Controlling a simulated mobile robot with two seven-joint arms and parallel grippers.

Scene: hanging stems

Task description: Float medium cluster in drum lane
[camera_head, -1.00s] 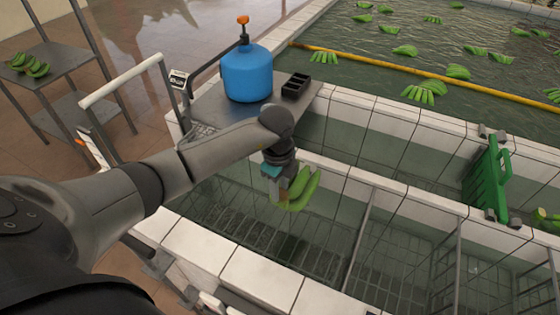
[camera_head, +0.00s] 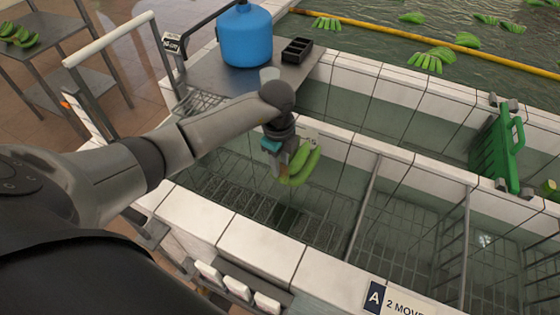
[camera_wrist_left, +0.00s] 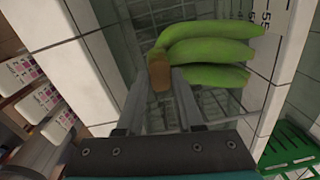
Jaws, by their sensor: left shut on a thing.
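A green banana cluster (camera_head: 300,167) hangs from my left gripper (camera_head: 279,165) over the leftmost water lane (camera_head: 240,195) of the tiled tank. In the left wrist view the fingers (camera_wrist_left: 160,105) are shut on the brown crown of the cluster (camera_wrist_left: 215,50), and several green fingers point to the right. The cluster appears above the water; I cannot tell its exact height. Metal bars divide the lane from the one to its right. A label "A 2 MOVE" (camera_head: 395,302) sits on the near tiled rim. My right gripper is not in view.
A steel shelf with a blue drum (camera_head: 245,36) and a black tray (camera_head: 297,50) stands at the lane's far left. A green slotted gate (camera_head: 497,150) stands at right. White tiled walls (camera_head: 265,250) edge the lanes.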

